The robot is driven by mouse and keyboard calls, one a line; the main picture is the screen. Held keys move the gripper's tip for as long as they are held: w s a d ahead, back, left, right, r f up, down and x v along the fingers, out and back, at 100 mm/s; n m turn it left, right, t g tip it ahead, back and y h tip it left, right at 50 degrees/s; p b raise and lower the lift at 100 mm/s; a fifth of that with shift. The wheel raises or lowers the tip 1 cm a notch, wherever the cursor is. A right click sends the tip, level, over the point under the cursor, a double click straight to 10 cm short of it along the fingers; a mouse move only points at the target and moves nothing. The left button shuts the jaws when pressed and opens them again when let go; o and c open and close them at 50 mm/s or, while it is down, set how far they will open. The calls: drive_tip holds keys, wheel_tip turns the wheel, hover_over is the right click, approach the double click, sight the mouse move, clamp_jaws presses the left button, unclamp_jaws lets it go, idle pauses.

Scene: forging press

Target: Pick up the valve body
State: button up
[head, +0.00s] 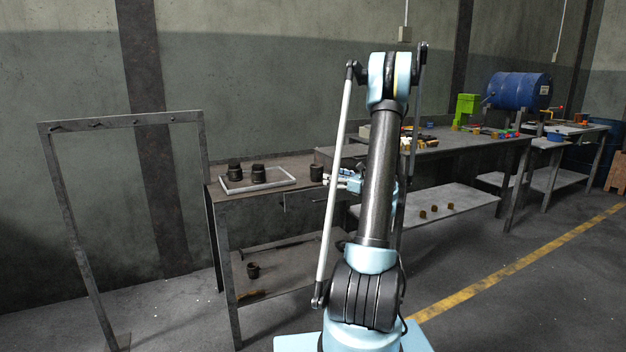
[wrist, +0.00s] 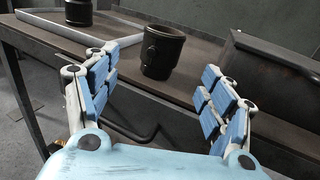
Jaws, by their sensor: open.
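A dark, cylindrical valve body (wrist: 162,52) stands upright on the table, outside the tray, in the wrist view. In the head view this valve body (head: 316,173) stands near the table's right end. My gripper (wrist: 160,84) is open and empty, with its blue-padded fingers spread to the left and right. The valve body appears between and beyond the fingertips, and no contact shows. In the head view my gripper (head: 331,182) is small, just right of the valve body and partly hidden by my arm.
A light-rimmed tray (head: 288,184) holds more dark cylindrical parts (head: 234,172) on the same table (head: 222,194). Another dark part (head: 253,271) sits on the lower shelf. A dark raised-edged bin (wrist: 270,85) is close right in the wrist view. An empty metal frame (head: 55,180) stands left.

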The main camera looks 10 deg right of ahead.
sight(322, 173)
drive_tip(key=x, duration=1)
drive_tip(key=shift+w+a, duration=0.1)
drive_tip(key=shift+a, duration=0.05)
drive_tip(key=c, duration=1.6)
drive_tip(key=shift+r, duration=0.15)
wheel_tip(322, 173, up, 19)
idle(0.4)
